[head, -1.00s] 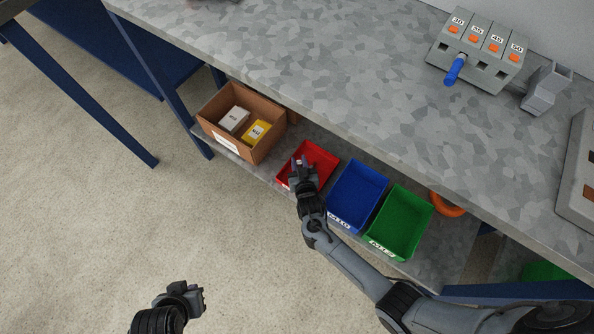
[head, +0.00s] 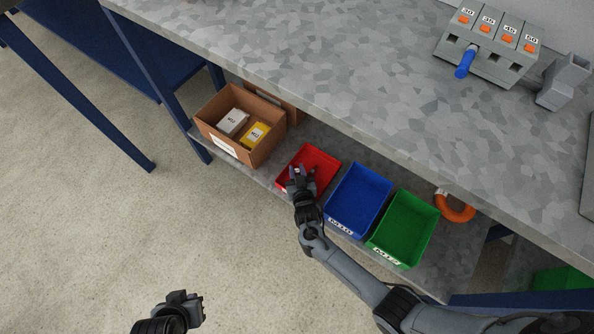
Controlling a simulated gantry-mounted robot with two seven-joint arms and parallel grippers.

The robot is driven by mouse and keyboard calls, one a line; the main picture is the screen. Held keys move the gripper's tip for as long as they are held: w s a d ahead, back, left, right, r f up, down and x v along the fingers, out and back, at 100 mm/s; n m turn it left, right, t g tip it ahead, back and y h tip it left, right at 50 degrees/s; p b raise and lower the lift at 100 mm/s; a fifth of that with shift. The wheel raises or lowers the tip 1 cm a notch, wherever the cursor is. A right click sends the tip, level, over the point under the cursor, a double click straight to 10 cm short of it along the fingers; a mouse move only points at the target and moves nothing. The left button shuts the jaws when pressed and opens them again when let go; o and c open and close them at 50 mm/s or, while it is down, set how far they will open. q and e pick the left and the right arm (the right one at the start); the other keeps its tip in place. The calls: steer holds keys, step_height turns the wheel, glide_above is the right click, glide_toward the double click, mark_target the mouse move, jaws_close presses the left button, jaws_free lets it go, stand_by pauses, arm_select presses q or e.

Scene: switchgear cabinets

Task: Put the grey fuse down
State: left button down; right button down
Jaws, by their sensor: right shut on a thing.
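My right gripper (head: 299,177) is at the front part of the red bin (head: 318,160) on the lower shelf. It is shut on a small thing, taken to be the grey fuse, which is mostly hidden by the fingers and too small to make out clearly. I cannot tell whether it touches the bin. My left gripper (head: 192,302) hangs over the floor at the bottom left, away from the shelf. Its jaws are too unclear to read.
A blue bin (head: 359,192) and a green bin (head: 404,222) stand right of the red one. A cardboard box (head: 262,152) with small packages is to its left. An orange ring (head: 455,208) lies beyond the green bin. The worktop (head: 330,70) overhangs the shelf.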

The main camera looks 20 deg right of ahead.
steer(key=c, duration=0.9)
jaws_free()
steer(key=shift+f, duration=0.1)
